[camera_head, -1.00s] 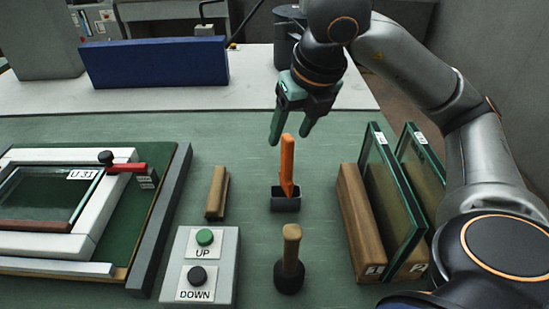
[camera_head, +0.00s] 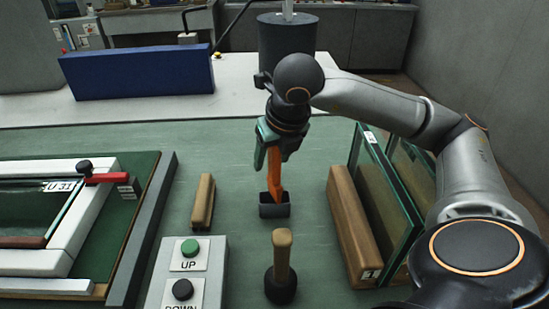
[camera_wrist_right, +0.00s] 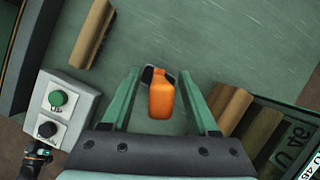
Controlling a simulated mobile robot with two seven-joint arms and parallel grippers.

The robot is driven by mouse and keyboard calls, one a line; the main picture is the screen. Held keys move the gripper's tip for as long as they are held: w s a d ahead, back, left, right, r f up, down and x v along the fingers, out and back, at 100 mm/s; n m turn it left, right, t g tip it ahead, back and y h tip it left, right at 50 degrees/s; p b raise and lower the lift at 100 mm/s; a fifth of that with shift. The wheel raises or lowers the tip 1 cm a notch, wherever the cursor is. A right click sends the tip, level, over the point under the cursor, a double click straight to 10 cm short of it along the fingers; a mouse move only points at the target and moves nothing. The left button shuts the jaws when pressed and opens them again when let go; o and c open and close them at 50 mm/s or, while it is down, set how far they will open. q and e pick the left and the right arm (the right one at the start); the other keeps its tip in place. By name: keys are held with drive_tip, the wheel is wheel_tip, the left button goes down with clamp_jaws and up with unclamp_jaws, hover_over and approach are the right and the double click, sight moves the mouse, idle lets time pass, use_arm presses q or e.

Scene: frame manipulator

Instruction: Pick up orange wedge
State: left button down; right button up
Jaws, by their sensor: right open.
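The orange wedge (camera_head: 274,180) stands upright in a small dark holder (camera_head: 275,211) on the green table. In the right wrist view the wedge (camera_wrist_right: 161,97) lies between the two green fingers, with gaps on both sides. My right gripper (camera_head: 270,165) is open and comes down from above around the wedge's upper part, which it partly hides in the head view. The holder's dark edge (camera_wrist_right: 147,74) shows just behind the wedge in the wrist view. My left gripper is not in view.
A mallet (camera_head: 281,262) stands in front of the holder. A wooden block (camera_head: 203,201) and an UP/DOWN button box (camera_head: 188,270) are to the left. A wooden rack (camera_head: 349,225) with glass panes (camera_head: 386,190) stands close on the right. A framed fixture (camera_head: 85,225) fills the far left.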

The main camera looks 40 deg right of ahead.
drive_tip(key=shift+w+d+f, duration=0.1)
drive_tip(key=shift+w+f, duration=0.1)
drive_tip(key=shift+f, duration=0.4)
clamp_jaws()
